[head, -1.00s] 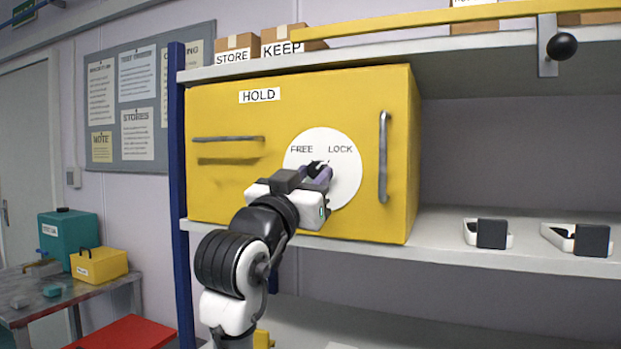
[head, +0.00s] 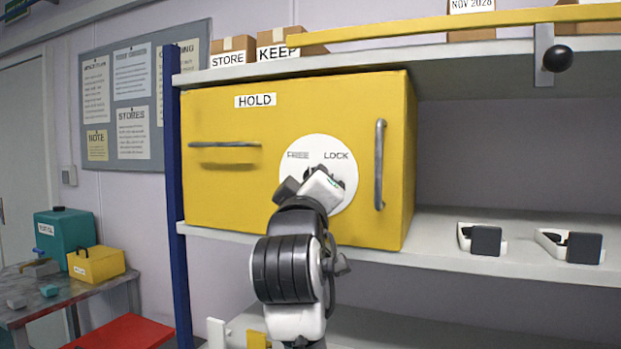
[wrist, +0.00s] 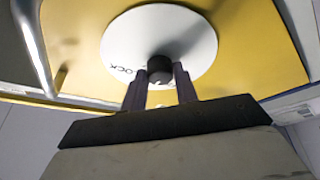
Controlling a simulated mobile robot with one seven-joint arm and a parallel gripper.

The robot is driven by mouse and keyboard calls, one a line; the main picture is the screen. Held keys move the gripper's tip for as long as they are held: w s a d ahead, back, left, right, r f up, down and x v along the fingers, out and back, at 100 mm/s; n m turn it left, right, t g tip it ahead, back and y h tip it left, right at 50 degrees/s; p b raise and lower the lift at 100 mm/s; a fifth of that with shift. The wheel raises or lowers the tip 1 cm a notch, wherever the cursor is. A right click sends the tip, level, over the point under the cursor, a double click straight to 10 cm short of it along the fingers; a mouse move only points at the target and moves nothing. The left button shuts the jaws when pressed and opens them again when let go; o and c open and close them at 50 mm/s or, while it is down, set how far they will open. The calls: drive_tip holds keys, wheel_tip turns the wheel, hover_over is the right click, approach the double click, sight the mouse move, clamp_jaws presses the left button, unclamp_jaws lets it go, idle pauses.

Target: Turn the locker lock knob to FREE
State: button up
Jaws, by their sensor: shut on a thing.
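The yellow locker (head: 225,190), labelled HOLD, stands on the shelf with a round white dial plate (head: 345,195) on its front. The plate reads FREE at upper left and LOCK at upper right. In the wrist view, the dark lock knob (wrist: 160,68) sits at the middle of the plate, between the two fingers of my gripper (wrist: 160,84). My gripper (head: 328,172) is shut on the knob and covers most of it in the head view. I cannot tell which word the knob points to.
A vertical handle (head: 379,165) stands right of the plate and a horizontal handle (head: 225,144) is at left. A yellow bar (head: 470,22) with a black ball runs along the upper shelf. Two small holders (head: 484,240) sit right on the locker's shelf.

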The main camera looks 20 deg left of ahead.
drive_tip(key=shift+d+r+n+g+y+p, duration=0.2)
drive_tip(key=shift+n+g+p, duration=0.35)
drive_tip(key=shift+n, duration=0.9)
drive_tip(key=shift+a+r+n+g+y+p, duration=0.1)
drive_tip(key=shift+n+g+y+p, duration=0.4)
drive_tip(key=shift+n, duration=1)
drive_tip(key=shift+d+r+n+g+y+p, duration=0.15)
drive_tip(key=shift+n+g+p, duration=0.4)
drive_tip(key=shift+n, duration=0.9)
drive_tip(key=shift+f, duration=0.1)
drive_tip(key=o, duration=1)
drive_tip(key=shift+c, duration=0.2)
drive_tip(key=b+v, duration=0.4)
drive_tip(key=v, duration=1)
drive_tip(key=shift+b, duration=0.3)
